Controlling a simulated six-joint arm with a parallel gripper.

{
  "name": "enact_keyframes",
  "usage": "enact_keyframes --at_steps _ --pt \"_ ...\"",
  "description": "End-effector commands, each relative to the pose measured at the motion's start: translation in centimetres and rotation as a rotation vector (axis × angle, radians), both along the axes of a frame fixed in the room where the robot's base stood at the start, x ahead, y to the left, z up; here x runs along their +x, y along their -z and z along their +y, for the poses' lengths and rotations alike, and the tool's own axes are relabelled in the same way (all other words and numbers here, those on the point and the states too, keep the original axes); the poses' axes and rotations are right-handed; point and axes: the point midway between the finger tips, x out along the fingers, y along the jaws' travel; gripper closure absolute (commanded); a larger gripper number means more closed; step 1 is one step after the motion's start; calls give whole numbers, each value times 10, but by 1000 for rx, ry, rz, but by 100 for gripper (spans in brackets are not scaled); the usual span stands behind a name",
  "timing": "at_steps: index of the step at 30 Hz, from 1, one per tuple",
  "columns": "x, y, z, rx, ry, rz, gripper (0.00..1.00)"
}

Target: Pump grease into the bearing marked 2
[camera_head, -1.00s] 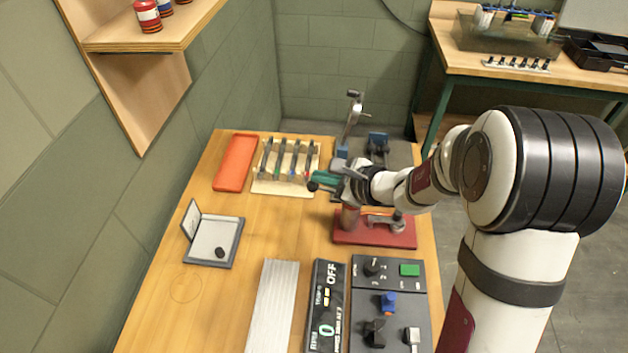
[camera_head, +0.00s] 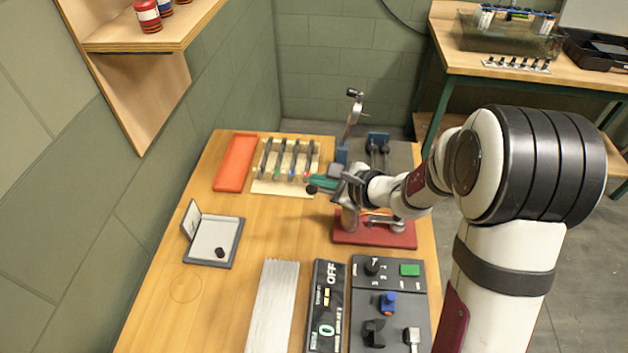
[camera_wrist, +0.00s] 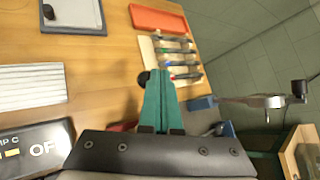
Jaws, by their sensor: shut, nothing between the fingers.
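My gripper (camera_head: 318,184) has green fingers, closed together with nothing between them. They point left over the middle of the table. In the wrist view the shut fingers (camera_wrist: 158,95) have a round black knob (camera_wrist: 144,78) just left of their tips; I cannot tell whether they touch it. The knob also shows by the tips in the head view (camera_head: 311,190). A red base (camera_head: 372,236) carries a grey upright cylinder (camera_head: 349,220) and a grey fitting, below my wrist. My wrist hides part of them. I cannot read any bearing's number 2.
A rack of several coloured-tipped tools (camera_head: 286,187) and an orange tray (camera_head: 235,162) lie behind. A blue-based stand (camera_head: 350,130) rises at the back. A hinged case (camera_head: 214,243) is left. A ribbed plate (camera_head: 272,306) and control panels (camera_head: 390,335) are in front.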

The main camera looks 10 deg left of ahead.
Motion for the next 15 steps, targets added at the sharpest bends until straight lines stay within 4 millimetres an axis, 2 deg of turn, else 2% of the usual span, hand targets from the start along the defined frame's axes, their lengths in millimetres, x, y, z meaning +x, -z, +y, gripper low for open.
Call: enact_keyframes --at_steps 15 --pt "0 6 1 -1 -1 0 100"
